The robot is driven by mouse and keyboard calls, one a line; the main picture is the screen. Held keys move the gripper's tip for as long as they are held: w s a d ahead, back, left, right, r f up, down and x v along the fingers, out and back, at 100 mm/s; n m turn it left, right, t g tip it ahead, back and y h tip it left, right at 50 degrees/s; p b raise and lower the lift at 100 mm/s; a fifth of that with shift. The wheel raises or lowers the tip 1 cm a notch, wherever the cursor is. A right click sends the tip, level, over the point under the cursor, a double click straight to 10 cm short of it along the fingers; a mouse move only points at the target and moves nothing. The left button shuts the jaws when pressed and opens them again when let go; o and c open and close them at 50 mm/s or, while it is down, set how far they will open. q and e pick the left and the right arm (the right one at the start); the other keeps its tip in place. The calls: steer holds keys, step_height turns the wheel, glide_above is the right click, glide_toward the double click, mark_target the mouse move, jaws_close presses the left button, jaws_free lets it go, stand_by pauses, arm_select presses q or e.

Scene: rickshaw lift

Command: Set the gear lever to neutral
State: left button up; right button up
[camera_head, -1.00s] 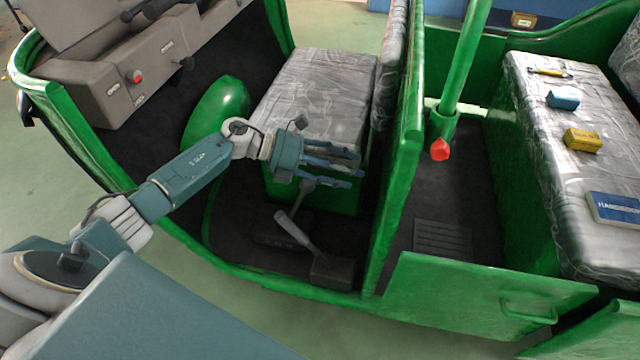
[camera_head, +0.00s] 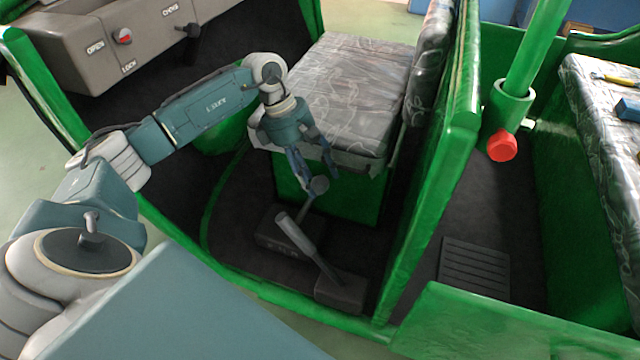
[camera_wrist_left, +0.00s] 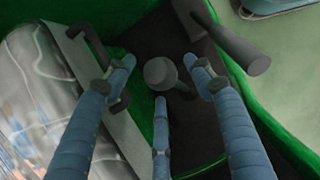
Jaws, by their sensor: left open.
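The gear lever (camera_head: 318,186) has a round grey knob on a thin stem, rising from a dark box (camera_head: 277,228) on the cab floor beside the seat base. My left gripper (camera_head: 319,178) points down at the knob with its fingers spread. In the left wrist view the knob (camera_wrist_left: 160,73) sits between the open fingers (camera_wrist_left: 160,64), with gaps on both sides; no grip on it shows. Markings on the box are too small to read, so the lever's position cannot be told. My right gripper is out of view.
A second lever with a thick grey handle (camera_head: 297,236) stands close by on its own base (camera_head: 340,290). The driver's seat (camera_head: 345,95) is just above and behind the gripper. A green partition (camera_head: 440,170) rises at the right. The dashboard (camera_head: 130,40) is at the upper left.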

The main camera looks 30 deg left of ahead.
arm_select(q)
steer(key=shift+x, duration=1.35)
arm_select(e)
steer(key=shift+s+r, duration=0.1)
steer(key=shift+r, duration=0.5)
